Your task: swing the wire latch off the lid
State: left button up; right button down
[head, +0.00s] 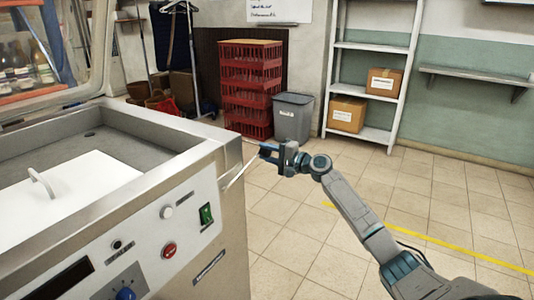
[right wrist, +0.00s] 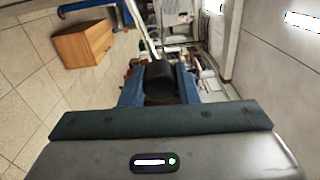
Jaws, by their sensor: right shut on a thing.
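My right gripper (head: 270,152) is at the right side of a steel chamber machine (head: 225,150). Its blue fingers (right wrist: 160,92) are shut on a dark cylindrical grip in the right wrist view. A thin pale metal rod, seemingly the wire latch (head: 240,174), runs from the gripper down to the machine's front right corner. The rod also shows in the right wrist view (right wrist: 139,25), beyond the grip. The machine's lid, a grey frame with a clear pane (head: 60,102), stands raised at the upper left. The latch is apart from it. My left gripper is out of view.
A white plate (head: 90,205) with a handle lies in the machine's open chamber. Stacked red crates (head: 250,90), a grey bin (head: 293,120) and a white shelf (head: 362,135) with cardboard boxes stand behind. The tiled floor around my right arm is clear.

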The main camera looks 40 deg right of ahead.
jog(key=c, duration=1.1)
grip_release()
jog(key=shift+f, duration=0.25)
jog(key=shift+s+d, duration=0.25)
jog(key=shift+s, duration=0.25)
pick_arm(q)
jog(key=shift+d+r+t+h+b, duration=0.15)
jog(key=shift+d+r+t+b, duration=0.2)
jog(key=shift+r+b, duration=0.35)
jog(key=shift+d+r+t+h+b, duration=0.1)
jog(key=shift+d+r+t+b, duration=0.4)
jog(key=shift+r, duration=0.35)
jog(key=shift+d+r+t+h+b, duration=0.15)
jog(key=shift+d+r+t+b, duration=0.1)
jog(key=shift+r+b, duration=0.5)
pick_arm(e)
jog(key=v, duration=0.9)
jog(key=shift+s, duration=0.35)
jog(key=shift+d, duration=0.15)
